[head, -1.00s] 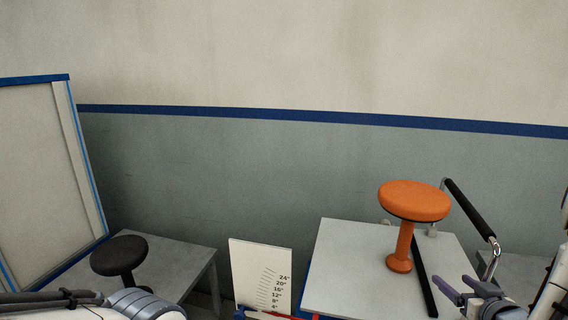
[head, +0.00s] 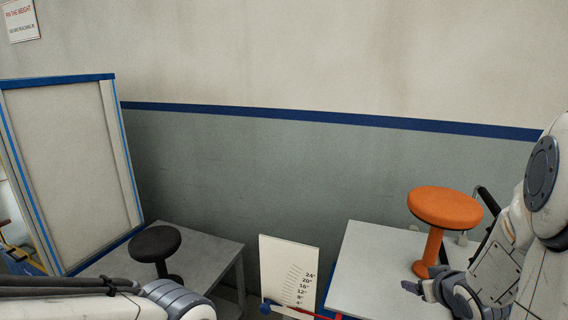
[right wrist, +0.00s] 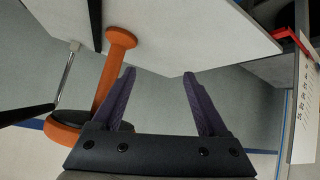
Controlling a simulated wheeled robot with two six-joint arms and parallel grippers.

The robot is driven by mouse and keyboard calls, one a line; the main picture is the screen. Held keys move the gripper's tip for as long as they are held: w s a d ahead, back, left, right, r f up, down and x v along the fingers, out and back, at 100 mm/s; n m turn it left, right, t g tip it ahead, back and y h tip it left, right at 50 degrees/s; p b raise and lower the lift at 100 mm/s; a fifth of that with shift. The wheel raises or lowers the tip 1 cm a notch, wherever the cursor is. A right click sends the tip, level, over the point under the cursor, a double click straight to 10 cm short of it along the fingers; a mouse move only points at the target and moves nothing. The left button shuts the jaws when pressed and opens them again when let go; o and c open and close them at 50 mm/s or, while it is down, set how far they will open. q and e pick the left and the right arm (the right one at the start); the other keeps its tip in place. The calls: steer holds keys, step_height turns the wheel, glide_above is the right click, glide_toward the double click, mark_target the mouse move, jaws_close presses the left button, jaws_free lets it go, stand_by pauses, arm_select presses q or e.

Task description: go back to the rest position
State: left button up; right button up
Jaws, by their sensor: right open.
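A black stool (head: 156,243) stands on a grey table (head: 212,254) at the left. A framed panel (head: 75,165) stands at far left. A black-gripped handle is partly hidden behind my right arm.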

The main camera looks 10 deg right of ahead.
steer(key=s+a+r+n+g+y+p, duration=0.1)
steer(key=s+a+n+g, duration=0.1)
steer(key=a, duration=0.9)
steer(key=s+a+r+n+g+y, duration=0.1)
steer(key=s+a+n+g+y, duration=0.15)
steer(key=a, duration=0.95)
steer(key=s+a+n+g, duration=0.1)
steer(key=s+a+g, duration=0.1)
steer(key=s+a, duration=0.3)
steer(key=s+a+r+n+g, duration=0.1)
steer(key=s+a, duration=0.4)
steer(key=s, duration=0.7)
steer(key=shift+s+a+r+n+g+p, duration=0.15)
steer(key=shift+a+r+n+g+p, duration=0.2)
steer(key=shift+n+g, duration=0.55)
